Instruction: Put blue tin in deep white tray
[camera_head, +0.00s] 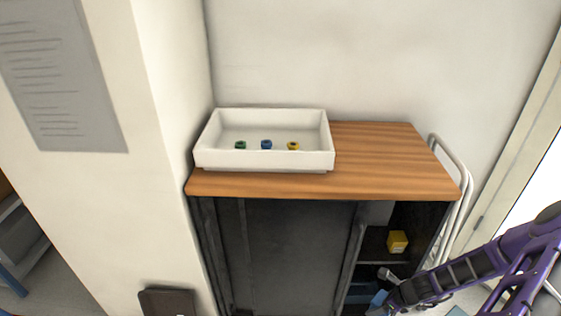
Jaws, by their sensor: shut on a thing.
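The deep white tray (206,157) stands on the left part of the wooden cabinet top. Three small ring-like things lie in it: one green (240,145), one blue (266,145) and one yellow (293,146). My gripper (379,291) is low at the right, in front of the cabinet's open right section. It is shut on a light blue thing, which looks like the blue tin (378,299). The tin is partly hidden by the fingers and shows small. It is below the level of the cabinet top and well apart from the tray.
A yellow box (397,242) sits on the shelf in the cabinet's open section, just above my gripper. The wooden top (385,160) is bare right of the tray. A dark door (290,255) covers the cabinet's left part. White rails (458,175) stand at its right side.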

